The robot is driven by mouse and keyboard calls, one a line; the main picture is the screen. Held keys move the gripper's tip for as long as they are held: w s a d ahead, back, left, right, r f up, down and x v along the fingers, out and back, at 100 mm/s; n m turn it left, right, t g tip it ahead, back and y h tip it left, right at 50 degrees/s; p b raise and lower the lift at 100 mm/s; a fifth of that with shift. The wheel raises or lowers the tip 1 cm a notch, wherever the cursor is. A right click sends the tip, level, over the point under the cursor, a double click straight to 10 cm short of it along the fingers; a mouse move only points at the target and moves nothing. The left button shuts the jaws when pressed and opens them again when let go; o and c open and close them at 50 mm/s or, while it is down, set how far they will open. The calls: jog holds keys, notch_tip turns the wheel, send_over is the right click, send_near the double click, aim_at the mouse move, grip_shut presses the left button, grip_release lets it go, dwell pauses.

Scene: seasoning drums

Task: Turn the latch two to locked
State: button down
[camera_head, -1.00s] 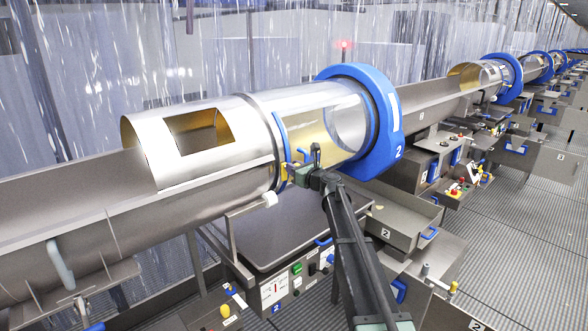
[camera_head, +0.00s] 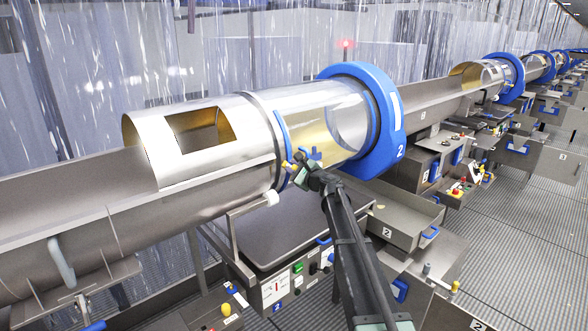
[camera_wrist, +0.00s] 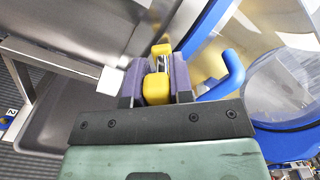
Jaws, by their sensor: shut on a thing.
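The yellow latch (camera_wrist: 156,89) sits at the edge of the drum marked 2. In the wrist view it stands between the purple finger pads of my gripper (camera_wrist: 156,80), which is shut on it. In the head view my gripper (camera_head: 299,166) is tilted toward the upper left at the drum's seam, and only a small yellow part (camera_head: 287,166) shows beside it. The fingers hide much of the latch there. The drum's clear cover (camera_head: 318,112) looks closed, with a blue handle (camera_wrist: 231,72) just right of the gripper in the wrist view.
The blue ring (camera_head: 388,130) marked 2 stands right of the gripper. A steel bracket (camera_head: 236,216) is below the drum. A control box (camera_head: 282,287) and an open drawer (camera_head: 408,226) lie lower. Similar drums recede at the upper right.

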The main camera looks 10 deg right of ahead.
jog(key=n, duration=0.6)
jog(key=f+n+b, duration=0.1)
jog(key=n, duration=0.2)
jog(key=shift+s+a, duration=0.2)
jog(key=shift+n, duration=0.4)
jog(key=c, duration=1)
grip_release()
jog(key=v, duration=1)
jog(key=shift+s+d, duration=0.2)
jog(key=shift+s, duration=0.1)
jog(key=shift+f, duration=0.1)
